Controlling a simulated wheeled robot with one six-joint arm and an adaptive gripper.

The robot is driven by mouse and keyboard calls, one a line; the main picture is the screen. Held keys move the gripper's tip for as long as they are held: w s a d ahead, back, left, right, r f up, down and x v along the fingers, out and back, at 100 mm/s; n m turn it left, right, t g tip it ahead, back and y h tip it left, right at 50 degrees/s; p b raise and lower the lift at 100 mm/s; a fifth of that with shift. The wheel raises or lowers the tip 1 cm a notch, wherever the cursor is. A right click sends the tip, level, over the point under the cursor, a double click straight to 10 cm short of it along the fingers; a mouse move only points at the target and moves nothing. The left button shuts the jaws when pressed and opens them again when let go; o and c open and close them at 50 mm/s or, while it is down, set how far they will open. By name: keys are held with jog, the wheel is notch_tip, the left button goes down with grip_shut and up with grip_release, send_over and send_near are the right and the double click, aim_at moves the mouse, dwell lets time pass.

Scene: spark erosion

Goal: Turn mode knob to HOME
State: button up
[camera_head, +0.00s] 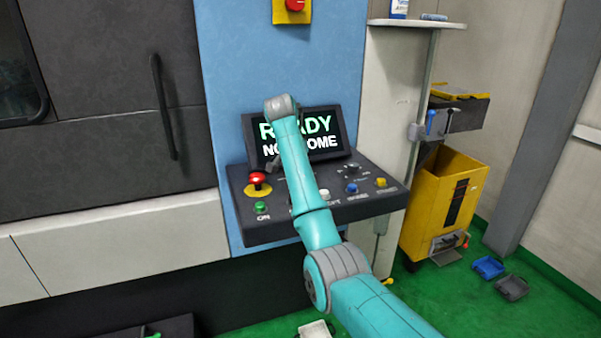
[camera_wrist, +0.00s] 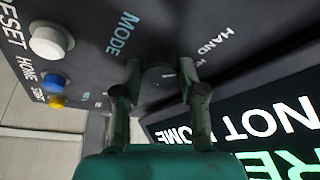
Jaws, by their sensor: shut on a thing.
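The mode knob (camera_wrist: 160,72) is a dark round knob on the sloped control panel, seen in the wrist view between my fingertips. My gripper (camera_wrist: 159,80) is shut on it, one finger on each side. A short light mark shows on the knob. The labels MODE and HAND stand on the panel around it; the fingers and my wrist hide part of the knob's surroundings. In the head view my arm covers the knob and my gripper. The screen (camera_head: 323,123) behind the panel is partly covered by my arm; it reads READY and NOT HOME.
The control panel (camera_head: 245,228) also carries a red mushroom button (camera_head: 258,178), a green button (camera_head: 261,207), a white button (camera_wrist: 48,43), a blue button (camera_wrist: 54,82) and a yellow button (camera_head: 381,182). A small dial (camera_head: 351,169) sits right of my arm. A yellow bin (camera_head: 437,205) stands right.

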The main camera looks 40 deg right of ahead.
jog(key=shift+m, duration=0.3)
jog(key=m+g, duration=0.2)
jog(key=m, duration=0.2)
jog(key=shift+w, duration=0.1)
jog(key=shift+w+m+g, duration=0.1)
jog(key=shift+m+g, duration=0.6)
jog(key=shift+m, duration=1.3)
jog(key=o, duration=1.1)
jog(key=shift+o, duration=0.2)
